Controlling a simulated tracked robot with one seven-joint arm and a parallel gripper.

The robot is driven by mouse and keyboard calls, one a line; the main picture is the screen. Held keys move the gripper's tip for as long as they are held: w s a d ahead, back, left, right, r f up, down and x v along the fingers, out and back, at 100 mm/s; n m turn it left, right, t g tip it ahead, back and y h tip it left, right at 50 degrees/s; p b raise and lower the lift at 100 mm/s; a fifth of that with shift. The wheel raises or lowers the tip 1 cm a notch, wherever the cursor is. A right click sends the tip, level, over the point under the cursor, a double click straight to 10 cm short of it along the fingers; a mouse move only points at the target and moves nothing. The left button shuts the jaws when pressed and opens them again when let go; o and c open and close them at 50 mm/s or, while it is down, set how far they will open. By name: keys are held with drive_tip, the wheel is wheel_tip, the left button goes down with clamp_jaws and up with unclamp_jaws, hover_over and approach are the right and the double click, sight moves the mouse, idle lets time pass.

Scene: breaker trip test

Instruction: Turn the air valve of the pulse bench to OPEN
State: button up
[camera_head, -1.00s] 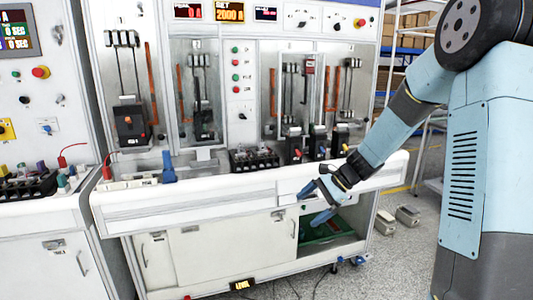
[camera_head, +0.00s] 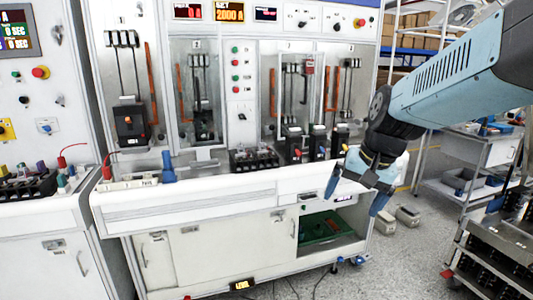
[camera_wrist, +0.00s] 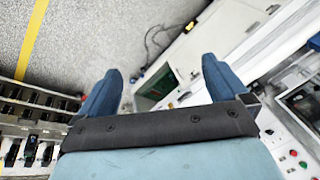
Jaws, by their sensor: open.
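The test bench (camera_head: 215,215) is a white cabinet with a control panel above, a ledge and a lower cupboard with its right bay open. I cannot pick out the air valve or its OPEN marking for certain in either view. A blue upright part (camera_head: 168,167) stands on the ledge at left. My gripper (camera_head: 357,192) is open and empty in front of the bench's right end, near ledge height, its blue fingers pointing down.
A green item (camera_head: 320,228) lies in the open bay. Small grey boxes (camera_head: 408,215) stand on the floor right of the bench. A second cabinet (camera_head: 45,225) adjoins at left. A grey cart (camera_head: 485,150) and a dark rack (camera_head: 500,260) stand at right. Cables lie on the floor.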

drive_tip(key=s+d+r+n+t+h, duration=0.1)
drive_tip(key=s+d+r, duration=0.1)
drive_tip(key=s, duration=0.2)
drive_tip(key=s+d+r+n+t+h, duration=0.1)
drive_tip(key=s+d+n, duration=0.1)
drive_tip(key=s, duration=0.3)
drive_tip(key=shift+s+d+r+n+t, duration=0.25)
drive_tip(key=shift+d+r+n+t, duration=0.05)
drive_tip(key=shift+d+r, duration=0.05)
drive_tip(key=shift+c, duration=0.5)
